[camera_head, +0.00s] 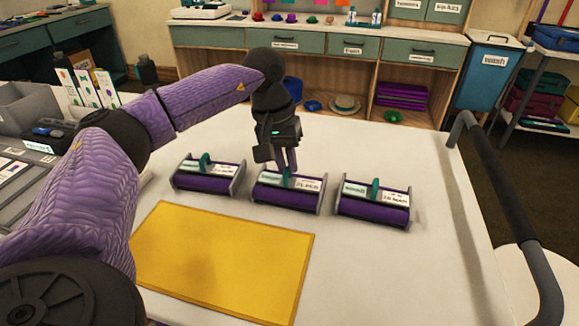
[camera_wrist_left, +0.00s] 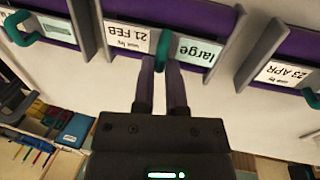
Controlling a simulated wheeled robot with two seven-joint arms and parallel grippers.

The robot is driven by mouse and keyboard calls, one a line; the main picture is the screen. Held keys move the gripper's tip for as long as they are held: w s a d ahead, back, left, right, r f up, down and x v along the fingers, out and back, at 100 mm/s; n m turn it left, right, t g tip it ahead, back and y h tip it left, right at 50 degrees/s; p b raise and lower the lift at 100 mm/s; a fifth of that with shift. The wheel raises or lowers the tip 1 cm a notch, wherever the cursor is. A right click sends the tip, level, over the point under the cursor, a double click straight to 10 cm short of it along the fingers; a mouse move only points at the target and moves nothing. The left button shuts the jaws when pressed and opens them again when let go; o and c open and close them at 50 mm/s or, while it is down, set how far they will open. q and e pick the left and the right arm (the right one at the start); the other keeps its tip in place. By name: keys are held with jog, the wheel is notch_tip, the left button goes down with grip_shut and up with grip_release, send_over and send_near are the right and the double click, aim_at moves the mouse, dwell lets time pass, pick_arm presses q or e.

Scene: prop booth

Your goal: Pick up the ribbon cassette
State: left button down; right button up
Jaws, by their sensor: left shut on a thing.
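Three ribbon cassettes stand in a row on the white table, each a purple roll between grey end plates with white labels and a teal handle. They are the left cassette (camera_head: 208,177), the middle cassette (camera_head: 287,193) and the right cassette (camera_head: 373,207). My left gripper (camera_head: 286,169) points down at the middle cassette, shut on its teal handle. In the left wrist view, the fingers (camera_wrist_left: 161,66) hold that handle (camera_wrist_left: 163,45) between labels reading "21 FEB" and "large". The middle cassette appears to rest on the table. My right gripper is not in view.
A yellow mat (camera_head: 222,260) lies empty in front of the cassettes. Grey trays (camera_head: 30,110) and upright cards stand at the table's left. A dark rail (camera_head: 505,200) runs along the right edge. The table right of the cassettes is clear.

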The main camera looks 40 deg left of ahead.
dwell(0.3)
pick_arm(q)
notch_tip(320, 180, up, 10)
jog(key=p, duration=0.4)
